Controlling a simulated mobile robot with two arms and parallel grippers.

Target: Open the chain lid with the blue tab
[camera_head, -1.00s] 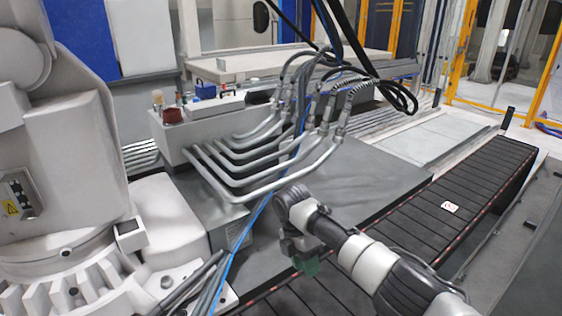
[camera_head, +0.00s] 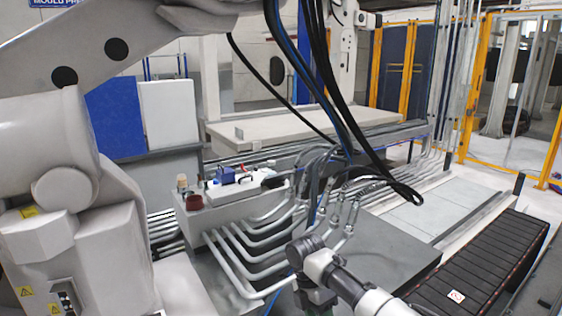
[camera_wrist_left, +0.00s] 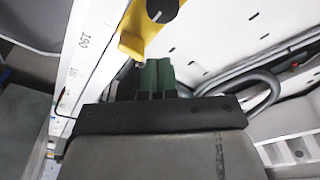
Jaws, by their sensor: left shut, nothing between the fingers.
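The segmented black chain lid (camera_head: 480,268) runs along the lower right of the head view, with a small white and red sticker on it. I cannot make out a blue tab on it. My left gripper (camera_wrist_left: 157,66) shows its green fingers in the left wrist view, close together and empty. They point toward a yellow piece with a black knob; whether they touch it is unclear. The arm from the lower right in the head view is my right one; its gripper (camera_head: 318,300) is at the bottom edge, with the fingers cut off.
Bent metal pipes (camera_head: 240,250) and hanging black cables (camera_head: 370,165) stand in the middle of the head view. A large white robot (camera_head: 70,215) fills the left. Yellow fencing (camera_head: 470,75) stands at the back right. A yellow piece (camera_wrist_left: 145,32) is close in the wrist view.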

